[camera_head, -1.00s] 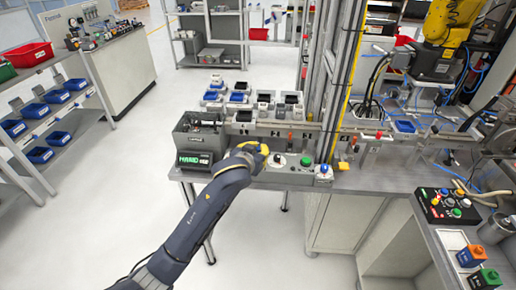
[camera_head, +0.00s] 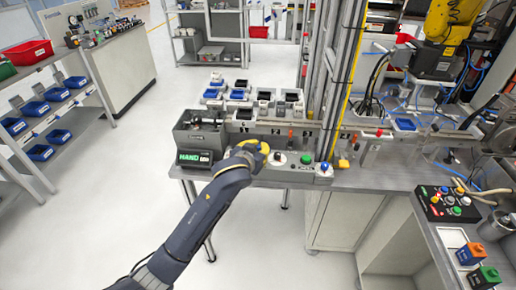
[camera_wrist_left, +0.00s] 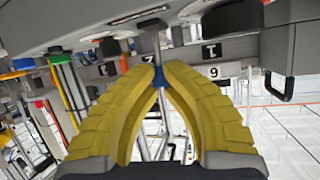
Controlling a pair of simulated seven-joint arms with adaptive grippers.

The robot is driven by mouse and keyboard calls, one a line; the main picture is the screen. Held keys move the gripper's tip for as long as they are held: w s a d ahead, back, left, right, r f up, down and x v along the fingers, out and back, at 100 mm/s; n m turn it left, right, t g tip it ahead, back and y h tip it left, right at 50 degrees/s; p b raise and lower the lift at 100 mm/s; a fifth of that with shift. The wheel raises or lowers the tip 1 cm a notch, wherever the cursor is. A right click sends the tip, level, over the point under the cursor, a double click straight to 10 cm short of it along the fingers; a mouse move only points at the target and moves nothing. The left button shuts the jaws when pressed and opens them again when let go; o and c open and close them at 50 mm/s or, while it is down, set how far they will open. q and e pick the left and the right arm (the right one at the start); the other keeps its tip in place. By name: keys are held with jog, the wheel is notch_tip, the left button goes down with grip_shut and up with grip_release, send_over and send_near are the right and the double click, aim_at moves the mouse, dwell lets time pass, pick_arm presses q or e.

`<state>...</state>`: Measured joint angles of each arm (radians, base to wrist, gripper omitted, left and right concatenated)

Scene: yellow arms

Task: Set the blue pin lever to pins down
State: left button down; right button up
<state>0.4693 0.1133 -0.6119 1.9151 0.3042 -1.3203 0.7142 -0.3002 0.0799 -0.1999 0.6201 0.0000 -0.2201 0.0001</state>
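In the left wrist view, the blue pin lever's knob (camera_wrist_left: 159,78) sits on a grey metal stem between my yellow fingertips. My left gripper (camera_wrist_left: 158,82) is closed in on the knob, with both fingertips against its sides. In the head view, my left gripper (camera_head: 262,149) is at the front of the grey control panel (camera_head: 285,175), between the green HAND display and a black rotary knob. There the gripper hides the knob it holds, and the lever's tilt cannot be told. My right gripper is not in view.
A black rotary knob (camera_head: 279,157), a green button (camera_head: 306,159) and another blue knob (camera_head: 325,167) sit right of my gripper. The HAND display (camera_head: 196,158) is to its left. A conveyor with carriers and a tall metal frame (camera_head: 335,80) stand behind. The floor in front is clear.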

pick_arm(q)
jog(key=shift+s+d+f, duration=0.15)
jog(key=shift+d+f, duration=0.05)
jog(key=shift+f, duration=0.05)
jog(key=c, duration=1.5)
grip_release()
jog(key=shift+c, duration=0.2)
jog(key=shift+o, duration=1)
jog(key=shift+r, duration=0.1)
jog(key=shift+a, duration=0.1)
jog(key=v, duration=1.1)
jog(key=shift+s+r, duration=0.2)
jog(key=shift+s, duration=0.15)
jog(key=shift+a, duration=0.1)
